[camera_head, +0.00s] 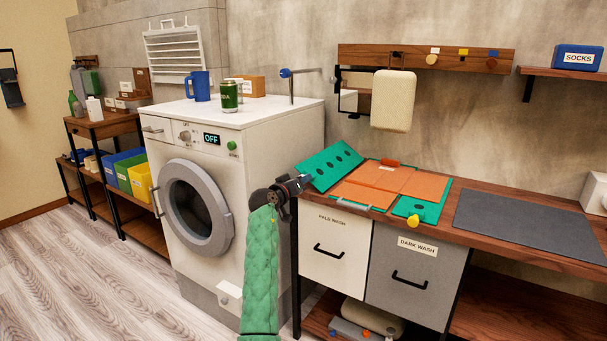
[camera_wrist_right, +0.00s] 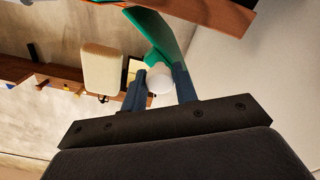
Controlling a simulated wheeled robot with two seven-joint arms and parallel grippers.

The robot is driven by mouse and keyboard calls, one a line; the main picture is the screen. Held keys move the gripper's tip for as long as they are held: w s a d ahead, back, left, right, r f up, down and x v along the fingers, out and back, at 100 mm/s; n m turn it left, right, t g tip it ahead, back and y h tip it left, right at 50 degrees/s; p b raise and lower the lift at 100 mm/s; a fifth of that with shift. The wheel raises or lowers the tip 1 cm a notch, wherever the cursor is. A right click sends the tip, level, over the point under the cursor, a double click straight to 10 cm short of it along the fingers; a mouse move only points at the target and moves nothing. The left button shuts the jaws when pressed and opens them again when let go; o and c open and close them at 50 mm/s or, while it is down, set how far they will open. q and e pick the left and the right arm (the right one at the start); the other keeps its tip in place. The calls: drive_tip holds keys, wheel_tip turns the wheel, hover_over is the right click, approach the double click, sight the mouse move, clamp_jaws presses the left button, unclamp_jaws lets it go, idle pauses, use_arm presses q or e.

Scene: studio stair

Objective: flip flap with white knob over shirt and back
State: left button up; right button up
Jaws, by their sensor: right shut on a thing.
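The green folding board lies on the wooden bench with an orange shirt (camera_head: 415,186) spread on it. Its left flap (camera_head: 331,166), green with dark holes, is tilted up off the bench, beside the shirt. My right gripper (camera_head: 304,182) is at this flap's left edge. In the right wrist view the white knob (camera_wrist_right: 158,81) sits between the two fingers of my right gripper (camera_wrist_right: 160,83), with the green flap (camera_wrist_right: 168,38) beyond. The knob is hidden in the head view. The right flap (camera_head: 418,208) lies flat with a yellow knob (camera_head: 414,221). My left gripper is out of view.
The washing machine (camera_head: 240,150) stands left of the bench. A dark grey mat (camera_head: 520,222) lies right of the board. A cream padded thing (camera_head: 393,100) hangs above from a wooden rail (camera_head: 425,58). Pale wash (camera_head: 333,245) and dark wash (camera_head: 411,275) drawers are below.

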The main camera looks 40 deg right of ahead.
drive_tip(key=shift+w+a+r, duration=0.1)
drive_tip(key=f+n+p, duration=0.2)
drive_tip(key=n, duration=0.1)
drive_tip(key=shift+w+a+f, duration=0.1)
drive_tip(key=shift+w+a, duration=0.1)
drive_tip(key=shift+w, duration=0.15)
wheel_tip(320, 180, down, 2)
drive_tip(key=n+p, duration=0.3)
drive_tip(key=shift+f, duration=0.2)
